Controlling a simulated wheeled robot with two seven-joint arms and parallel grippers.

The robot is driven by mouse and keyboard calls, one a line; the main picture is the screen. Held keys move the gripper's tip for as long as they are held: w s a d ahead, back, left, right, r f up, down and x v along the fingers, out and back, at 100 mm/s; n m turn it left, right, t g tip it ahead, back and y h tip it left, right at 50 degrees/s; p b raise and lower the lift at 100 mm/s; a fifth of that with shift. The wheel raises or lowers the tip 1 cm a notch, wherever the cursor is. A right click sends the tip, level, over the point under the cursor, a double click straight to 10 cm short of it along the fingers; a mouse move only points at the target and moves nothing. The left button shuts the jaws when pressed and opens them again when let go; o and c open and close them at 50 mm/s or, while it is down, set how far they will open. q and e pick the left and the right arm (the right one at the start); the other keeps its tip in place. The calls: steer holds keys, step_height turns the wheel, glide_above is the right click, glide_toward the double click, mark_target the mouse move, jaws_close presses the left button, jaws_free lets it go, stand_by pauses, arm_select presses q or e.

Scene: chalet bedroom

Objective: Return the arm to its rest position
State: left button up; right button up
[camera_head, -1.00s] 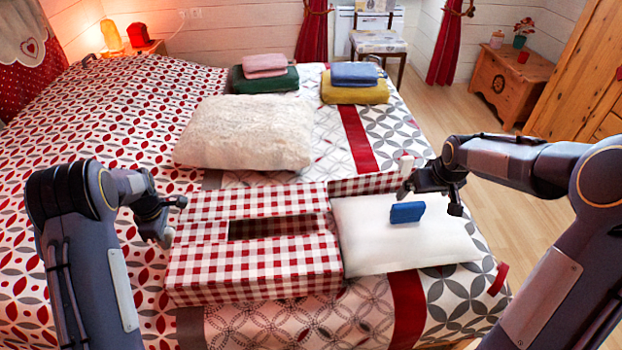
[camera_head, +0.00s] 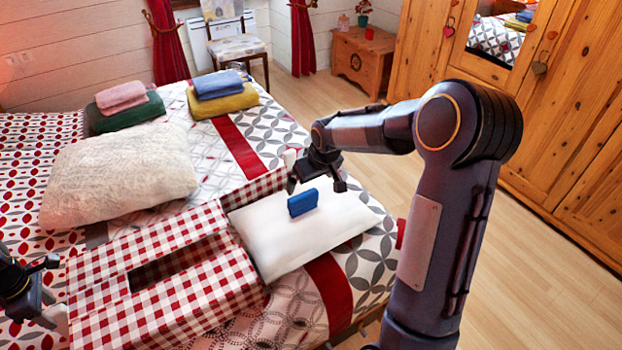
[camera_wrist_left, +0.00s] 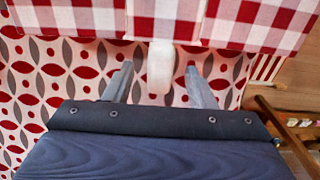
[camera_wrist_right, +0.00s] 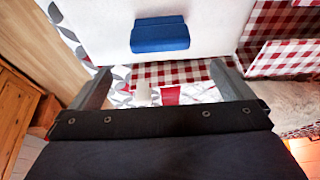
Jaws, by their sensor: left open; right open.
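My left gripper (camera_head: 50,280) is partly in the head view at the left edge, beside the red-and-white checked box (camera_head: 228,289). In the left wrist view its fingers (camera_wrist_left: 158,72) are apart, with a blurred white piece between them; I cannot tell what it is. My right gripper (camera_head: 316,186) is open above the far side of the white pillow (camera_head: 268,248), near the blue block (camera_head: 303,202). The block stands on the pillow, clear of the fingers. The right wrist view shows the open fingers (camera_wrist_right: 160,80) and the block (camera_wrist_right: 160,34) beyond them.
A fluffy cream pillow (camera_head: 120,175) and folded towels (camera_head: 222,102) lie on the patterned bed. A chair (camera_head: 236,47) and wooden chest (camera_head: 362,60) stand behind. Clear wooden floor (camera_head: 540,255) lies right of the bed, before the wardrobe (camera_head: 560,110).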

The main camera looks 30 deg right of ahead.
arm_select(q)
step_height(320, 180, up, 8)
steer(key=shift+r, duration=0.1)
